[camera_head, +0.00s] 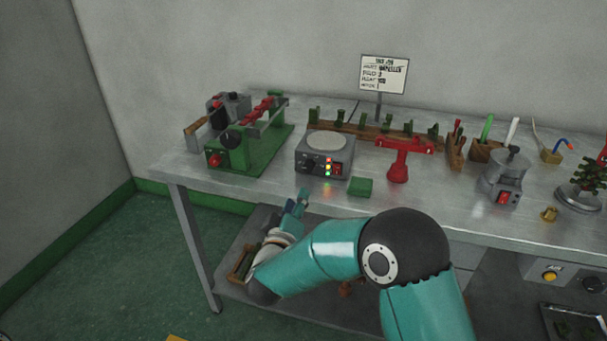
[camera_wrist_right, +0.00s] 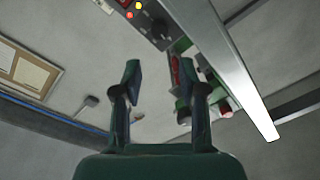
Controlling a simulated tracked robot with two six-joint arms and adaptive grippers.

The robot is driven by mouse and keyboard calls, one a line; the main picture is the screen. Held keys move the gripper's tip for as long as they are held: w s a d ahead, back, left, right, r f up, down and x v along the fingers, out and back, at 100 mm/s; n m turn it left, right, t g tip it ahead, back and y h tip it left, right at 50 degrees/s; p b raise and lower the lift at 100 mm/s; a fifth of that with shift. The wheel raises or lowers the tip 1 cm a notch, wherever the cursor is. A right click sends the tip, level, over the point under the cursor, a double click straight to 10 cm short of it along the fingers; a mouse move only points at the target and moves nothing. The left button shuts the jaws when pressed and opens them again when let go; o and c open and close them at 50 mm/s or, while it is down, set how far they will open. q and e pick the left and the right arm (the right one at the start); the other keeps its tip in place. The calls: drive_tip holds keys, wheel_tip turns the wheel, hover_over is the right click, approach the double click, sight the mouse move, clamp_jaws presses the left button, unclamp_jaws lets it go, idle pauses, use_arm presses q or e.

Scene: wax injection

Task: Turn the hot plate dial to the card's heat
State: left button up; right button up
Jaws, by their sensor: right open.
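The hot plate (camera_head: 325,151) is a grey box with a pale round top, standing on the metal bench. Its dark dial (camera_head: 307,163) is on the front face, left of a column of red, yellow and green lights. The card (camera_head: 384,74) stands on a post behind the bench items; its writing is too small to read surely. My right gripper (camera_head: 298,200) is open and empty, in front of and below the bench edge, apart from the hot plate. In the right wrist view its fingers (camera_wrist_right: 155,85) are spread, with the hot plate's lights at the top. The left gripper is out of view.
A green machine (camera_head: 250,145) stands left of the hot plate. A green block (camera_head: 360,187) and a red stand (camera_head: 399,160) are to its right. A grey pot (camera_head: 505,178) is farther right. The bench's front edge (camera_head: 240,206) lies close to my right gripper.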

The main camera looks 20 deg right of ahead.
sight(308, 170)
drive_tip(key=x, duration=1.2)
drive_tip(key=shift+w+d+f+p, duration=0.1)
drive_tip(key=shift+w+d+p, duration=0.1)
drive_tip(key=shift+p, duration=0.15)
